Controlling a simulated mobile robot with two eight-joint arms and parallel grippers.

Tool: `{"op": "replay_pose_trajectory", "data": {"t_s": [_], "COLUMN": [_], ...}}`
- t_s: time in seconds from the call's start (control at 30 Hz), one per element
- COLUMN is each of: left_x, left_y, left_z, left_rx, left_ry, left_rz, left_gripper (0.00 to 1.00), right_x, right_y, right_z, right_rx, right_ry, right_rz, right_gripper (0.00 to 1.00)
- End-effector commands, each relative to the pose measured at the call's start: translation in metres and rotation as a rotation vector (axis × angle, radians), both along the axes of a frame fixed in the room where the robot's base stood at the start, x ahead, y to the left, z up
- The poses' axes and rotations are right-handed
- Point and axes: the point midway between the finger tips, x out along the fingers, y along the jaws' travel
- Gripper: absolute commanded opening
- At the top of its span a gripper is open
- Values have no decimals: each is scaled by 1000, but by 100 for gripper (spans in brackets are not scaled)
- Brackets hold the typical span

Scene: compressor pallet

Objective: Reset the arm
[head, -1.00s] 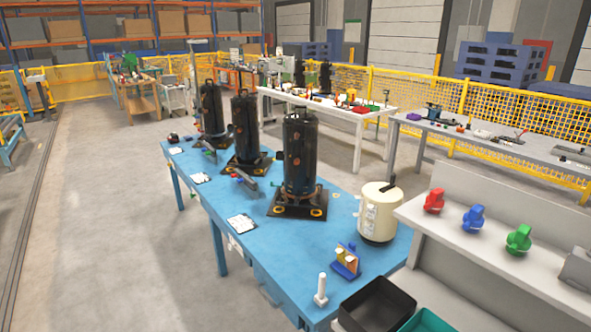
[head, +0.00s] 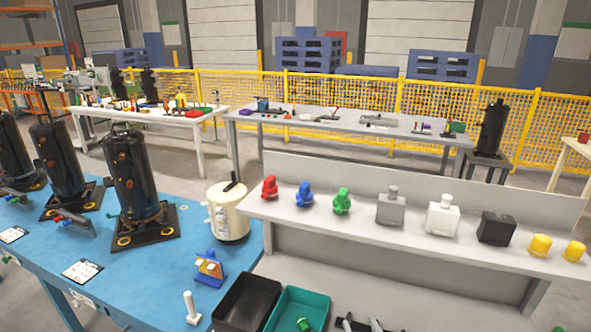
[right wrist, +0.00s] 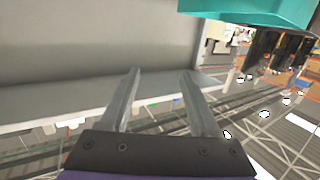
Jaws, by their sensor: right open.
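My right gripper (head: 361,324) shows only as fingertips at the bottom edge of the head view, right of the teal bin (head: 304,302). In the right wrist view my right gripper (right wrist: 160,73) has its two fingers apart with nothing between them. A grey surface lies behind the fingers there, and the teal bin (right wrist: 250,10) is at the upper right. My left gripper is not in view.
A blue table (head: 130,262) holds several black compressors (head: 133,185) and a cream pot (head: 229,215). A black bin (head: 247,303) stands beside the teal one. A grey shelf (head: 330,222) carries red, blue, green, grey, white, black and yellow parts.

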Motion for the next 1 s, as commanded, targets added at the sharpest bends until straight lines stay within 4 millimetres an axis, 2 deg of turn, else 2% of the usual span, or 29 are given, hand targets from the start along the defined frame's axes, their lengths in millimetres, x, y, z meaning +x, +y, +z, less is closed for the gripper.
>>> {"op": "replay_pose_trajectory", "data": {"t_s": [0.03, 0.1, 0.2, 0.27, 0.43, 0.5, 0.6, 0.73, 1.0], "left_x": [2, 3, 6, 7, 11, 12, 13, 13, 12], "left_y": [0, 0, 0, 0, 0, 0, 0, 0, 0], "left_z": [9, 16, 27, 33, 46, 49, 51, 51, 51], "left_rx": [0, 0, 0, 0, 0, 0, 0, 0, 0], "left_ry": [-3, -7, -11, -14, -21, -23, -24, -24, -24], "left_rz": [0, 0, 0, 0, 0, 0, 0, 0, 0], "left_gripper": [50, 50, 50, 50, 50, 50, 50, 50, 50], "right_x": [-5, -17, -47, -71, -141, -162, -182, -190, -190], "right_y": [-21, -49, -76, -82, -72, -64, -55, -51, -51], "right_z": [10, 10, 0, -8, -26, -30, -32, -33, -33], "right_rx": [-11, -32, -57, -68, -79, -78, -77, -76, -76], "right_ry": [53, 163, 365, 498, 823, 912, 987, 1019, 1017], "right_rz": [-88, -203, -308, -333, -278, -235, -186, -162, -163], "right_gripper": [63, 63, 63, 63, 63, 63, 63, 63, 63]}}
